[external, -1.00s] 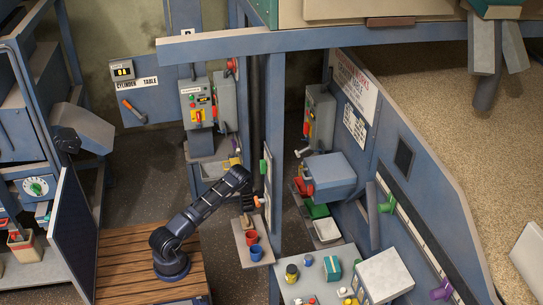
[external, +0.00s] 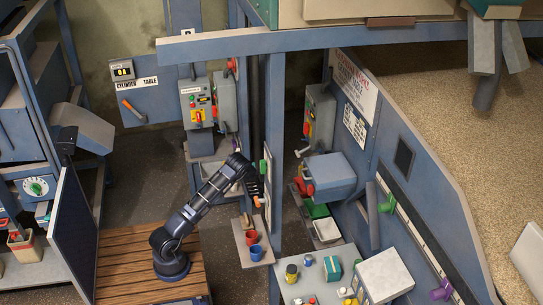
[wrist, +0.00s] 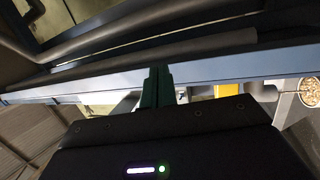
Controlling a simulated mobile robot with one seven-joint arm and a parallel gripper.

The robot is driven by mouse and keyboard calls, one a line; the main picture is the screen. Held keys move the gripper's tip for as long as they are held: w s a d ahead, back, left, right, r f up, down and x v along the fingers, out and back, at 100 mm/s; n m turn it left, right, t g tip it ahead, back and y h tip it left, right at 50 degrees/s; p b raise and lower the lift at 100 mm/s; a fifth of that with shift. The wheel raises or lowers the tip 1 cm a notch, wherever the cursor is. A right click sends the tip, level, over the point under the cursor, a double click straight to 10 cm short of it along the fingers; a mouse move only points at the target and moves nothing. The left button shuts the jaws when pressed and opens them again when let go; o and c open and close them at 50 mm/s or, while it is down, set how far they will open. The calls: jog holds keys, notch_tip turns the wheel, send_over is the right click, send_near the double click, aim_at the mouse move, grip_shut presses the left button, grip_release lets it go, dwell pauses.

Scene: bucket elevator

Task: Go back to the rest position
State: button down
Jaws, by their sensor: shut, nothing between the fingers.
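My arm stands on the wooden platform (external: 130,262) and reaches up and to the right. My gripper (external: 257,187) is at its end, beside the narrow light panel with a green part (external: 263,167) and an orange part (external: 257,201). I cannot tell whether it touches the panel. In the wrist view the dark green fingers of my gripper (wrist: 157,82) are together with nothing between them. A blue-grey beam (wrist: 220,69) runs across behind them.
Below my gripper a small shelf (external: 242,240) holds a red cup (external: 251,237) and a blue cup (external: 256,253). A blue post (external: 276,150) stands just right of the gripper. A dark blue panel (external: 80,235) edges the platform at left. The platform's front is clear.

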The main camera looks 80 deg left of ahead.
jog(key=w+d+r+m+t+h, duration=0.35)
jog(key=w+d+r, duration=0.25)
jog(key=r, duration=0.3)
jog(key=w+d+r+m+t+h, duration=0.1)
jog(key=d+r+m+h, duration=0.25)
jog(key=d+r, duration=0.4)
jog(key=d+r+m+t+h, duration=0.1)
jog(key=d+r+m+h, duration=0.3)
jog(key=d, duration=0.7)
jog(key=s+d+r+m+h, duration=0.25)
jog(key=s+d, duration=0.25)
jog(key=d, duration=0.4)
jog(key=s+d+r+m+h, duration=0.2)
jog(key=s+d+r+h, duration=0.25)
jog(key=d, duration=0.45)
jog(key=s+d+r+m+g+h, duration=0.1)
jog(key=s+d+r+m, duration=0.1)
jog(key=s+d+m, duration=0.4)
jog(key=s+d+r+m+g, duration=0.2)
jog(key=s+d+m, duration=0.3)
jog(key=s+d, duration=0.5)
jog(key=s+d+r+m+g+h, duration=0.1)
jog(key=s+d+m, duration=0.5)
jog(key=s, duration=1.1)
jog(key=shift+s+d+r+m+h, duration=0.15)
jog(key=shift+d+r+m+h, duration=0.2)
jog(key=shift+d+r, duration=0.45)
jog(key=shift+d+f+g, duration=0.1)
jog(key=shift+d+g, duration=0.05)
jog(key=shift+g, duration=0.1)
